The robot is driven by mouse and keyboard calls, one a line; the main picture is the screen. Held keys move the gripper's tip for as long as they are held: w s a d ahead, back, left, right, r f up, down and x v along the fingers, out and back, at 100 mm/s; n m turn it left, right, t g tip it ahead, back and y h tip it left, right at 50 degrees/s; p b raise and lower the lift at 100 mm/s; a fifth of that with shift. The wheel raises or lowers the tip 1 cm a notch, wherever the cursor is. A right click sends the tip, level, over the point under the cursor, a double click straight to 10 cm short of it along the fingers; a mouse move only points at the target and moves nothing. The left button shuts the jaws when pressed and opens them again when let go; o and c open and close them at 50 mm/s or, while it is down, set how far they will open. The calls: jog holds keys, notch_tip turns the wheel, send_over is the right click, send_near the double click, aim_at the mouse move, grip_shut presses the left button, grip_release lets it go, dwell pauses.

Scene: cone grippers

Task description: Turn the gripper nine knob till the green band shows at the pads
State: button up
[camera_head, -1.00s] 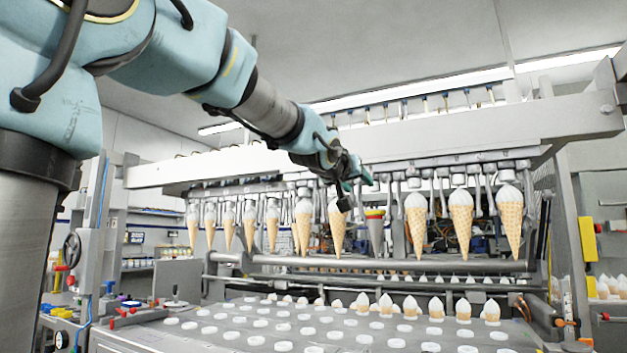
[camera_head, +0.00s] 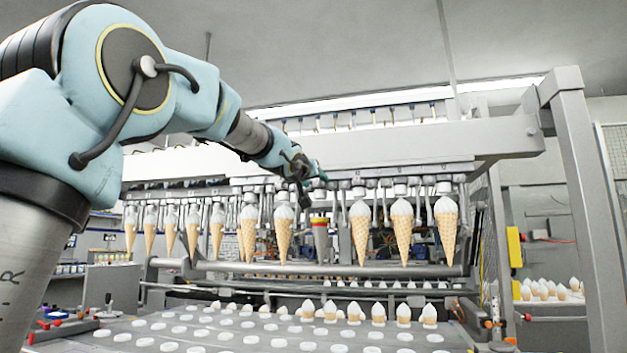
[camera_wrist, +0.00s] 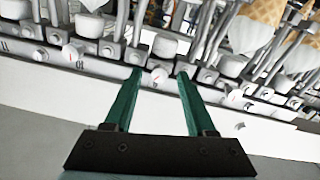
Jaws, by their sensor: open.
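My gripper (camera_head: 320,176) reaches up to the rail above the row of cone grippers. In the wrist view its two green fingers (camera_wrist: 160,73) are open and apart. A small white knob (camera_wrist: 158,76) with a red mark lies between the fingertips; I cannot tell whether they touch it. In the head view, a grey cone-shaped piece (camera_head: 320,238) with a red and yellow band at its top hangs below my gripper, in line with the waffle cones.
Cream-topped waffle cones hang on both sides, such as one just left (camera_head: 284,232) and one right (camera_head: 361,225). Similar knobs (camera_wrist: 70,53) sit along the same pale rail (camera_wrist: 60,85). Below is a tray (camera_head: 125,325) with white discs. A grey post (camera_head: 588,200) stands right.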

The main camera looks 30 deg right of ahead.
jog(key=shift+d, duration=0.1)
grip_shut()
dwell(0.4)
